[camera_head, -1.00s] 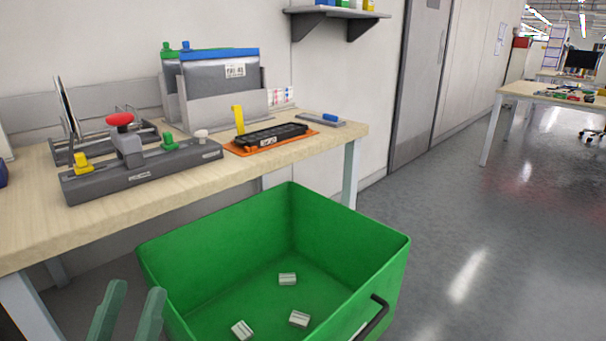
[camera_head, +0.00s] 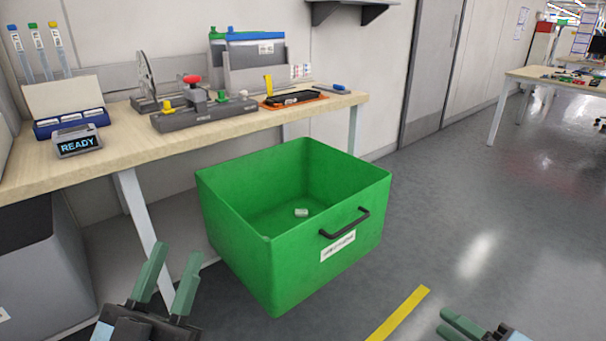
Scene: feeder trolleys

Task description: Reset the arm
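My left gripper (camera_head: 168,279) is at the lower left of the head view, in front of the table. Its two green fingers are spread apart with nothing between them. My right gripper (camera_head: 453,326) is at the lower right edge, over the open floor. Its green fingers are partly cut off by the frame, and I cannot tell how far apart they are. Both grippers are apart from the green bin (camera_head: 295,235), which stands on the floor between them with a small pale block (camera_head: 301,212) visible inside.
The wooden table (camera_head: 110,150) holds a grey fixture (camera_head: 204,113) with a red knob, a black part on an orange tray (camera_head: 293,98), a READY display (camera_head: 78,141) and a blue box (camera_head: 72,122). A grey bin (camera_head: 45,265) stands at left.

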